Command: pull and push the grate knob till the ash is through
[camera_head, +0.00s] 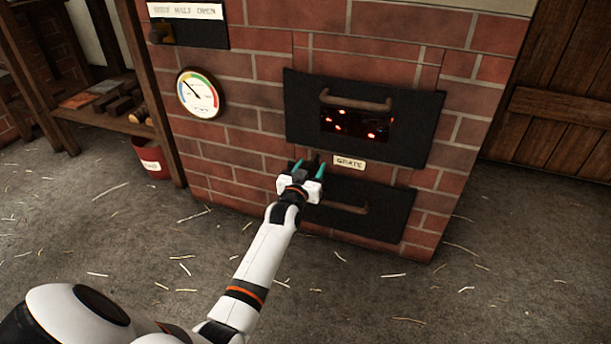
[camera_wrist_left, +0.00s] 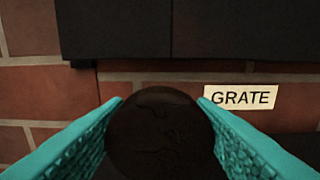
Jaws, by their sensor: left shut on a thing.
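The grate knob (camera_wrist_left: 160,132) is a dark round disc, seen face-on in the left wrist view. The two teal fingers of my left gripper (camera_head: 307,168) are on either side of it and shut on it. In the head view the gripper covers most of the knob. The cream GRATE label (camera_head: 349,162) is just right of the gripper, and also shows in the left wrist view (camera_wrist_left: 240,97). Red embers glow behind the window of the upper black door (camera_head: 415,145). I cannot see the ash. My right gripper is not in view.
The lower black door (camera_head: 394,214) with a brown handle is right below my left gripper. A round gauge (camera_head: 199,94) is on the brick wall. A red bucket (camera_head: 151,157) stands at left by a wooden shelf (camera_head: 90,118). The straw-strewn floor in front is clear.

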